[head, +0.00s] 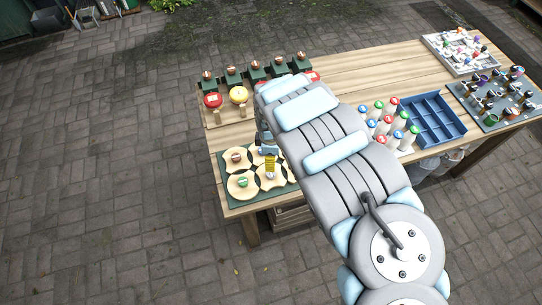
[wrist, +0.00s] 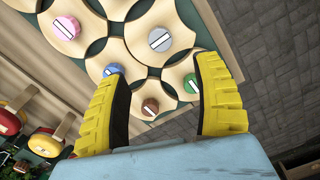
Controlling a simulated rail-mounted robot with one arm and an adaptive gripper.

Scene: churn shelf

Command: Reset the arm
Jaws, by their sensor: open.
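My gripper (wrist: 165,105) is open and empty in the wrist view, its two yellow ridged fingers spread wide apart. Through the gap show wooden scalloped plates (wrist: 150,55) holding round pieces: a pink one (wrist: 66,27), a grey one (wrist: 159,39), a blue one (wrist: 113,70), a brown one (wrist: 150,107) and a green one (wrist: 192,83). In the head view my arm reaches across the wooden table (head: 335,66), and a yellow finger of my gripper shows just above the plates at the table's near left. The arm hides part of the plates.
A blue divided tray (head: 436,122) and several white bottles with coloured caps (head: 393,128) stand right of my arm. A dark board with small items (head: 492,115) and a white tray (head: 460,54) are farther right. Dark green blocks (head: 257,73) line the back left. The table's back middle is clear.

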